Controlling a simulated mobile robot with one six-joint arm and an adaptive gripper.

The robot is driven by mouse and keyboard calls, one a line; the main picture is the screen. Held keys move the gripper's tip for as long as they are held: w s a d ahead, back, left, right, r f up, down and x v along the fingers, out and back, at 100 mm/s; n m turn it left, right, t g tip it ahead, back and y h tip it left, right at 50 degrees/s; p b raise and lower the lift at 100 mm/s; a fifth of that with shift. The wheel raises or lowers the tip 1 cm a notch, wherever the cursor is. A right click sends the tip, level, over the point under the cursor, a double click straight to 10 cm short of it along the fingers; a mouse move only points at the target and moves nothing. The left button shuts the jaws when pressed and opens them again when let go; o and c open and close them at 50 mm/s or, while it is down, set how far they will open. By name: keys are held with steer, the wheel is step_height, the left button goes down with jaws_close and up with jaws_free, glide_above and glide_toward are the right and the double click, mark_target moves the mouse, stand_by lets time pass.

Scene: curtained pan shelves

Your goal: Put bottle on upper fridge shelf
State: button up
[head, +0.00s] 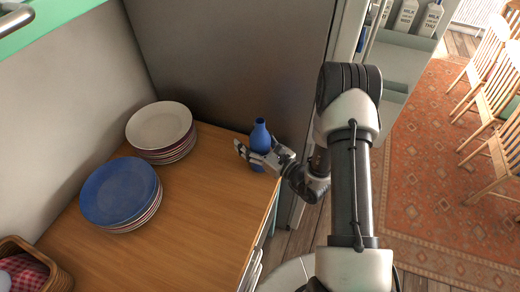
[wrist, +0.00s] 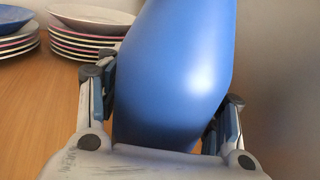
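A plain blue bottle (head: 261,136) stands upright near the right edge of the wooden counter. My gripper (head: 253,155) reaches in from the right, low at the bottle's body, with a finger showing at its left front. In the wrist view the bottle (wrist: 178,75) fills the space between the two fingers (wrist: 165,100). The fingers are spread on either side, very close to it; a firm grip is not evident. The bottle's top is cut off there. The open fridge's door (head: 405,55) shows at the top right; its upper shelf is not clearly visible.
A stack of plates with a blue top one (head: 120,190) and a stack with a white top one (head: 160,125) stand left of the bottle. A wicker basket (head: 35,262) is at bottom left. Milk cartons (head: 406,15) stand in the door. Chairs (head: 495,85) stand at right.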

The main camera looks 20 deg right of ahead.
steer(key=c, duration=1.3)
jaws_close()
